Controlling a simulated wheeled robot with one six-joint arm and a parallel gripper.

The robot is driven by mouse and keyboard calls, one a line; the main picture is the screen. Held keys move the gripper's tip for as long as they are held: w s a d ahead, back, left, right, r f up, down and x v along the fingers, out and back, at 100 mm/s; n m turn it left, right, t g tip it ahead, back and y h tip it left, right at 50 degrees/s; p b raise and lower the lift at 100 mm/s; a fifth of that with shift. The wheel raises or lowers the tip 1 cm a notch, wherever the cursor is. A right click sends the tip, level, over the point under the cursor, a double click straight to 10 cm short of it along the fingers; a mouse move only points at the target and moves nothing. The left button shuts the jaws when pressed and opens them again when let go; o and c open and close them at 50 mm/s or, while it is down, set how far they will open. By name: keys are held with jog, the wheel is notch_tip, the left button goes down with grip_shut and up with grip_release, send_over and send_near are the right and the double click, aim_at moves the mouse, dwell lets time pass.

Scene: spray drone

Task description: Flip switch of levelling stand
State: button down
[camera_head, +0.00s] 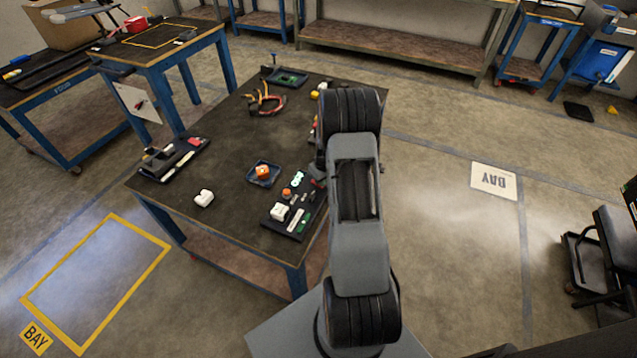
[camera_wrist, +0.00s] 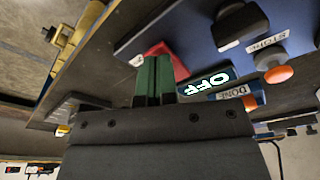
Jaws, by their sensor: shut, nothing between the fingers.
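In the wrist view, a blue panel (camera_wrist: 200,32) fills the upper right and looks turned round. On it are a lit OFF display (camera_wrist: 205,86), an orange round knob or button (camera_wrist: 278,74), a black knob (camera_wrist: 240,24) and a red part (camera_wrist: 162,60). I cannot tell which part is the levelling stand's switch. My gripper (camera_wrist: 155,68) has green fingers, shut and empty, in front of the red part and left of the OFF display; touching cannot be told. In the head view, the OFF display (camera_head: 298,179) is on the table beside my arm, which hides my gripper.
The dark workbench (camera_head: 235,130) also holds a blue tray (camera_head: 262,181) with an orange item, a white block (camera_head: 204,198), a dark board (camera_head: 299,222), a black rack (camera_head: 163,172) and cables (camera_head: 263,101). Bare tabletop shows left of centre.

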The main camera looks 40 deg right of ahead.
jog(key=shift+r, duration=0.15)
jog(key=shift+r+p, duration=1.95)
jog(key=shift+r, duration=1.5)
jog(key=shift+s+f, duration=0.1)
jog(key=s+a+r+t+p, duration=0.1)
jog(key=s+a+r, duration=0.8)
jog(key=a+r, duration=0.2)
jog(key=s+a+r+p, duration=0.1)
jog(key=s+a+r, duration=0.8)
jog(key=a+r, duration=0.3)
jog(key=shift+a+r+t+p, duration=0.15)
jog(key=shift+r+t+p, duration=0.2)
jog(key=shift+r, duration=0.8)
